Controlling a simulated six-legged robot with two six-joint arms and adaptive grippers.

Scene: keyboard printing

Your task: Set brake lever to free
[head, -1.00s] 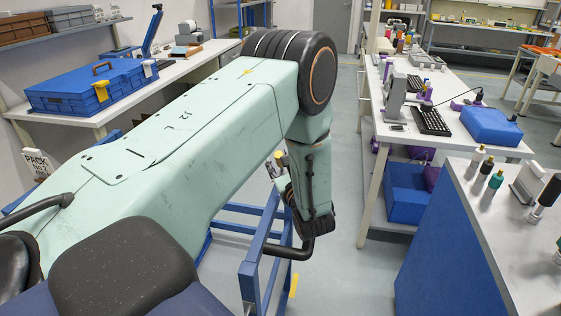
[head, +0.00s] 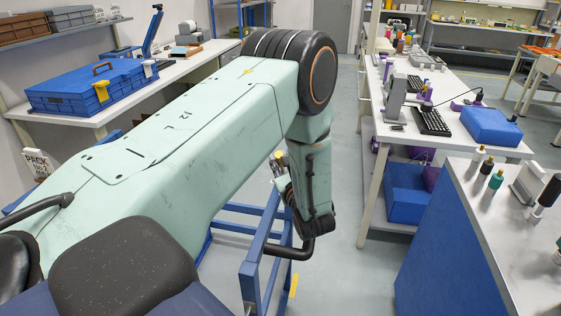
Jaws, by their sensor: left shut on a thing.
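My pale green left arm fills the left and middle of the head view and bends down at the dark round joint. My left gripper (head: 279,170) is at its lower end, beside the blue cart frame (head: 262,243), small and partly hidden by my wrist. It is shut on a small yellow-ended part, apparently the brake lever (head: 282,156). The rest of the lever is hidden, so I cannot read its setting. My right gripper is not in view.
A workbench (head: 345,215) with keyboards (head: 430,121) and a blue box (head: 491,126) stands to the right. A counter (head: 520,230) with bottles is at the near right. A blue case (head: 88,86) lies on the left bench. Grey floor (head: 345,120) is clear between.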

